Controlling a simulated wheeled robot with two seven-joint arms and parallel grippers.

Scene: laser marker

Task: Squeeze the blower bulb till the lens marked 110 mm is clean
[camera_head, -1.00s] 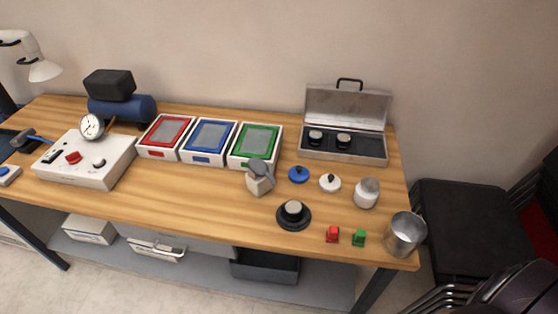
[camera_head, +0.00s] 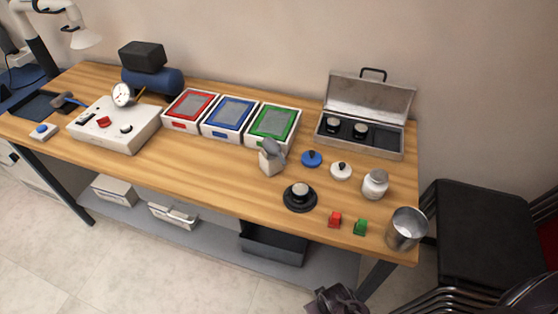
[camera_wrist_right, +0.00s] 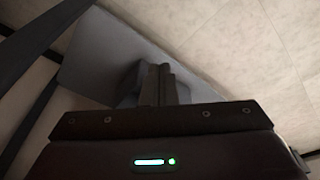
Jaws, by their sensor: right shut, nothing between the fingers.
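A grey bulb-shaped thing (camera_head: 271,148), which looks like the blower bulb, sits on a pale block on the bench. Two dark round lenses (camera_head: 333,124) (camera_head: 360,129) lie in the open metal case at the back right. Another round piece with a pale top (camera_head: 300,191) sits on a black disc nearer the front edge. No 110 mm marking or dirt is readable. My right gripper (camera_wrist_right: 160,70) is shut and empty in the right wrist view, with the floor and a grey shelf behind it. My left gripper is out of view.
Red, blue and green framed trays (camera_head: 232,115) stand mid-bench. Black chairs (camera_head: 484,230) are beside the bench.

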